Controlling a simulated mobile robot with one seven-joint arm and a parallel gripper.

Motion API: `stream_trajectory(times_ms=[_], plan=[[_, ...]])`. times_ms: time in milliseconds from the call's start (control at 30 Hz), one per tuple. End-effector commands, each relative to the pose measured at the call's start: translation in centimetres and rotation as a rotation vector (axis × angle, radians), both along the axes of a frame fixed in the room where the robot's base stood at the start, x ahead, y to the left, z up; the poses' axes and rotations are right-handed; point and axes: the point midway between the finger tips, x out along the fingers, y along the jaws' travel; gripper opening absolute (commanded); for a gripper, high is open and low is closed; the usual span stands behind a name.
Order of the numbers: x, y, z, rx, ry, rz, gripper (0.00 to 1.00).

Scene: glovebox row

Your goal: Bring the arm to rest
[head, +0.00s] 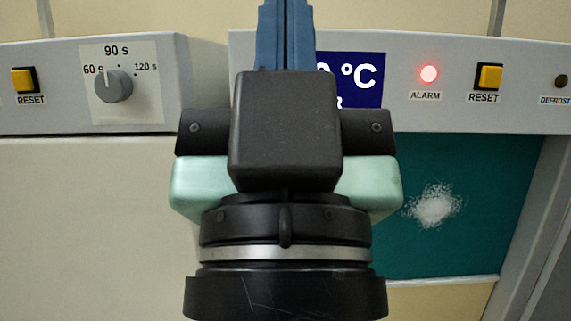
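My gripper (285,18) is in the middle of the head view, pointing up, with its black and pale green body seen from behind. Its two blue fingers lie side by side with no clear gap between them, so it looks shut. I see nothing held between them. The tips reach the top edge of the picture. The fingers stand in front of the panel strip, and I cannot tell whether they touch it. The arm hides part of a dark blue display (352,80) reading "°C".
Left panel (200,85): a dial (114,86) pointing near 60–90 s and a yellow RESET button (24,79). Right panel: a lit red ALARM lamp (428,74), another yellow RESET button (488,77) and a DEFROST knob (561,81). Below is a teal window (480,220) with a white frosty patch (434,206).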

Motion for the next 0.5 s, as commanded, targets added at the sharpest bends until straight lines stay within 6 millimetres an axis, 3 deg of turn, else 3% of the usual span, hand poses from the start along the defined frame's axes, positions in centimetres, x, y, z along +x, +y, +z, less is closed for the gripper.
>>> stream_trajectory(times_ms=[33, 300, 500], plan=[[0.0, 0.0, 3.4, 0.0, 0.0, 0.001, 0.0], [0.0, 0.1, 11.8, 0.0, 0.001, 0.003, 0.0], [0.1, 0.1, 17.0, 0.001, 0.001, 0.004, 0.0]])
